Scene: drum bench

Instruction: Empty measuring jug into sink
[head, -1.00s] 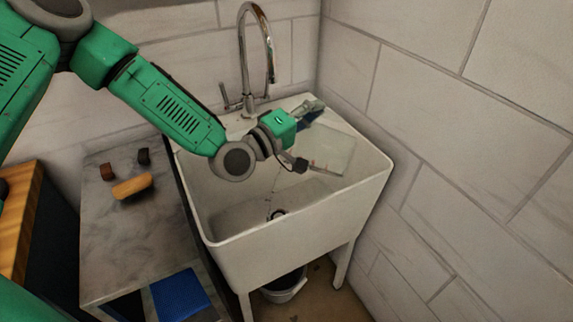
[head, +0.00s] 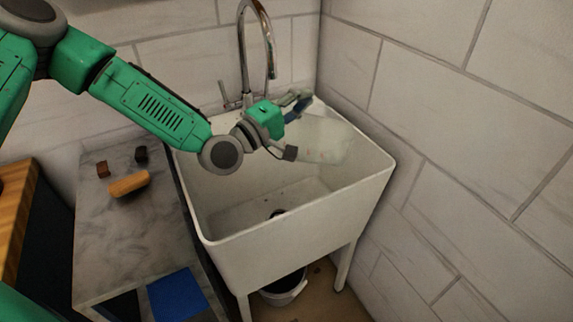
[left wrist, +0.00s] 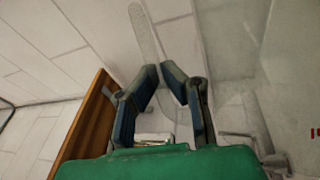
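The measuring jug (head: 326,141) is clear, with faint red marks, and is held tilted over the right part of the white sink (head: 300,228). My left gripper (head: 300,106) is shut on its handle, above the sink's back right part. In the left wrist view, the fingers of my left gripper (left wrist: 167,75) close around the clear handle (left wrist: 146,32), and the jug's see-through wall (left wrist: 238,55) fills the right side. I cannot tell whether liquid is in the jug. My right gripper is not in view.
A chrome tap (head: 269,45) arches over the sink's back. A grey marble-topped bench (head: 110,235) on the left bears a wooden-backed brush (head: 129,184), two small dark blocks and a blue cloth (head: 178,295). A white bucket (head: 286,290) stands under the sink. Tiled walls close in behind and right.

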